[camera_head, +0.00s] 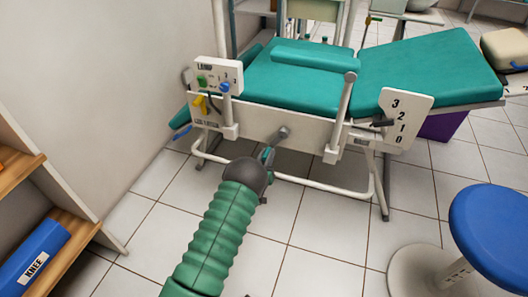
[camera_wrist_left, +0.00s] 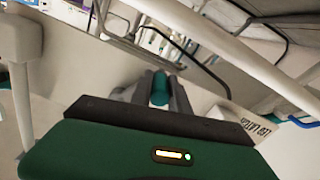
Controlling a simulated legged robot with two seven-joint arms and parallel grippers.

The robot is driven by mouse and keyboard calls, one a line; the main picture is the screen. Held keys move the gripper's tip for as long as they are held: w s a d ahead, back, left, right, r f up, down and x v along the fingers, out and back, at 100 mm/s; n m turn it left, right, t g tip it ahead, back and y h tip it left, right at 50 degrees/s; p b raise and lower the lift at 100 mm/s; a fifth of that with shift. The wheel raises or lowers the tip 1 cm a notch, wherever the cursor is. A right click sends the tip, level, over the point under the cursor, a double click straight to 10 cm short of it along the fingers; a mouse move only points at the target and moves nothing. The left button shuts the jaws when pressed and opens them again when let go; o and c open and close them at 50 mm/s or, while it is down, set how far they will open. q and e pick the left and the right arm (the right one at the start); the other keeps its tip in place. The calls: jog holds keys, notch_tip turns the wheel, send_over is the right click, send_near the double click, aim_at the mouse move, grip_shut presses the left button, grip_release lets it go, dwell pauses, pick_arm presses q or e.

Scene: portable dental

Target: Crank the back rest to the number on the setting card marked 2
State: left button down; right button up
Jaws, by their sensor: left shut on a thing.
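The green and grey left gripper (camera_head: 268,156) is at the side of the dental chair, shut on the crank handle. In the left wrist view its fingers (camera_wrist_left: 160,92) are closed around the teal grip of the crank handle (camera_wrist_left: 160,86). The crank's grey hub (camera_head: 283,133) sits on the chair's white side rail. The teal back rest (camera_head: 425,70) slopes gently at the right. A white number plate (camera_head: 413,105) reads 3, 2, 1, 0 from top down. Its dark pointer (camera_head: 382,123) lies between 2 and 1. I see no readable setting card. My right gripper is out of view.
A white panel marked LAMP (camera_head: 217,77) with coloured levers is left of the crank. A blue stool (camera_head: 495,225) stands at the lower right. Tiled floor between is clear.

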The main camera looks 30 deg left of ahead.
pick_arm(q)
jog(key=w+d+n+p, duration=0.2)
jog(key=d+n+p, duration=0.4)
jog(key=d+n, duration=0.45)
jog(key=w+d+r+n+p, duration=0.1)
jog(key=d+r+n+p, duration=0.2)
jog(key=n, duration=0.9)
notch_tip(320, 180, up, 5)
jog(key=p, duration=0.2)
jog(key=shift+w+p, duration=0.15)
jog(key=shift+p, duration=0.2)
